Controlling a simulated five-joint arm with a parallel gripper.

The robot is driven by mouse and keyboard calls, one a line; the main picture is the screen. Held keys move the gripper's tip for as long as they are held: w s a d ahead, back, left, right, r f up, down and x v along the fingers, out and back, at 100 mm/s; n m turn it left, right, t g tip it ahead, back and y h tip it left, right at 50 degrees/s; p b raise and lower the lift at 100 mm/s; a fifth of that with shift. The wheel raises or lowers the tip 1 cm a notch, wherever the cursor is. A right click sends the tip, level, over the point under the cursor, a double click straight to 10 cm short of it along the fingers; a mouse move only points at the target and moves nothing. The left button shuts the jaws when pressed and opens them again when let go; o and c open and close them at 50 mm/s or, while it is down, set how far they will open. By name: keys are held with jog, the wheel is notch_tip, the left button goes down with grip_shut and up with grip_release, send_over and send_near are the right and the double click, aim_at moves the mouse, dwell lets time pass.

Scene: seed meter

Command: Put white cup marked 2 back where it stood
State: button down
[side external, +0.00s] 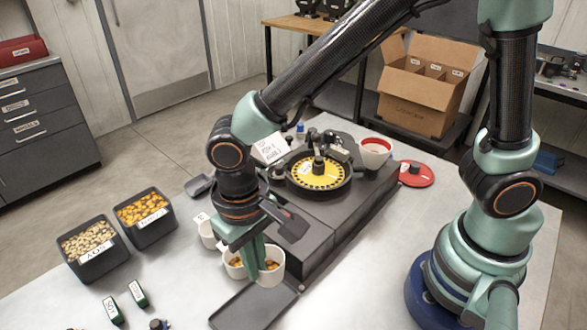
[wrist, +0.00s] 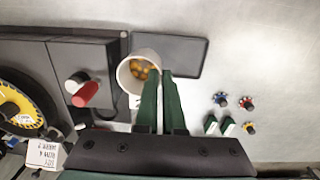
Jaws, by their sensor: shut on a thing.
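My gripper (wrist: 154,73) is shut on the wall of a white cup (wrist: 138,60) holding yellow-orange seeds. In the wrist view, the cup overlaps the near-left edge of a dark flat tray (wrist: 190,50). In the side view, white cup surfaces (side external: 273,272) with seeds show on both sides of my fingers, beside the grey machine base. I cannot tell there whether they belong to one cup or two. Another white cup (side external: 208,232) stands partly behind my gripper. No number 2 is readable. Whether the held cup touches the table is unclear.
The seed meter (side external: 318,173) with its yellow disc stands on the grey base. A red-rimmed cup (side external: 375,152) and red lid (side external: 418,174) are farther right. Two black seed bins (side external: 95,254) stand left.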

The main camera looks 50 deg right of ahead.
aim_at(258, 282)
jog(key=shift+f, duration=3.15)
jog(key=shift+f, duration=0.45)
jog(key=c, duration=0.7)
grip_release()
jog(key=shift+r, duration=3)
jog(key=w+d+r+t+y, duration=0.1)
jog(key=w+d+r, duration=0.2)
jog(key=d+r, duration=0.2)
jog(key=w+d+r+t, duration=0.1)
jog(key=w+d+r, duration=0.1)
jog(key=d+r, duration=0.25)
jog(key=s+d+r+t, duration=0.2)
jog(key=d+r, duration=0.4)
jog(key=d, duration=0.8)
jog(key=shift+s+r+t+h, duration=0.2)
jog(key=shift+t+h, duration=0.2)
jog(key=shift+t, duration=0.5)
